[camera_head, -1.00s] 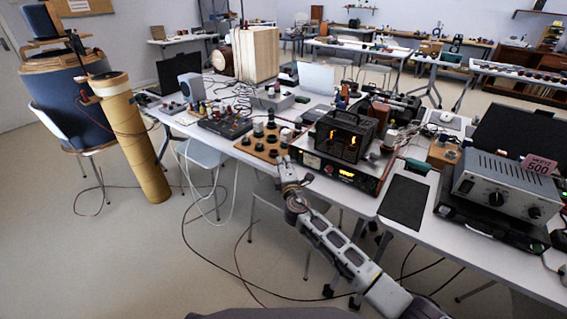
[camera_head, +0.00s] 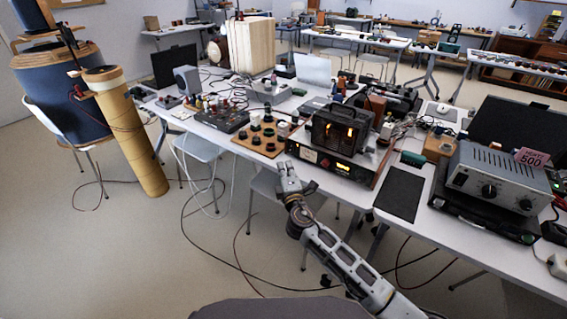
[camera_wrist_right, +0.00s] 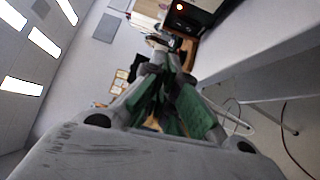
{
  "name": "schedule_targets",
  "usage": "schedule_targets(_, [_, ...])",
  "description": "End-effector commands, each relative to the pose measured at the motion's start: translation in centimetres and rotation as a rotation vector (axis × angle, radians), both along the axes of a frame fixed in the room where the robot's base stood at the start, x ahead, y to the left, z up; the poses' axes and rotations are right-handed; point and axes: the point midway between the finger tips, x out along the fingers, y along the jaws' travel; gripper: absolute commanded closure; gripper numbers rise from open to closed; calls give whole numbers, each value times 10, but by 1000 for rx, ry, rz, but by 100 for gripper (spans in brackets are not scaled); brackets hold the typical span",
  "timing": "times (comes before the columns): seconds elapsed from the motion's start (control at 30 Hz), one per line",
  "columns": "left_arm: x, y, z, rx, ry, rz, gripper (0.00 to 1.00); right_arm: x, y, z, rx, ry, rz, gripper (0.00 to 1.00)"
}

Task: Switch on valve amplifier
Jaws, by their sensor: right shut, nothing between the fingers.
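The valve amplifier, a black caged box (camera_head: 343,132) with orange glowing tubes, stands near the front edge of the table in the head view. Beneath it is a flat black unit (camera_head: 314,157) with a lit front panel. My right gripper (camera_head: 288,168) is shut and empty, just in front of the table edge, below and left of that panel. It appears apart from the panel. In the right wrist view, the closed fingers (camera_wrist_right: 163,58) point towards the table edge, with a dark box (camera_wrist_right: 201,9) bearing a red light beyond them. My left gripper is out of view.
A wooden board with black knobs (camera_head: 244,143) lies left of the amplifier. A black flat pad (camera_head: 399,193) and a grey metal unit (camera_head: 484,180) are to the right. Cables and chair legs crowd the floor under the table (camera_head: 430,218).

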Motion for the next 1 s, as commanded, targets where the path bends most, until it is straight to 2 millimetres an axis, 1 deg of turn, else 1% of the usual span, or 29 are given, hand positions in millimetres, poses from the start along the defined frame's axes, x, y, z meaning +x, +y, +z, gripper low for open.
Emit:
schedule_targets(0.1, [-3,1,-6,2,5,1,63,-10,-1,1,0,0,1,100])
schedule_targets(0.3, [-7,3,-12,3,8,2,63,-19,-3,2,0,-1,1,100])
schedule_targets(0.57, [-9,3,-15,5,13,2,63,-21,-3,2,-1,0,1,100])
schedule_targets(0.87, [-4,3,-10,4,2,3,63,-20,-3,2,0,0,0,100])
schedule_targets(1.0, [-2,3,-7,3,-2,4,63,-23,-7,0,22,14,-13,100])
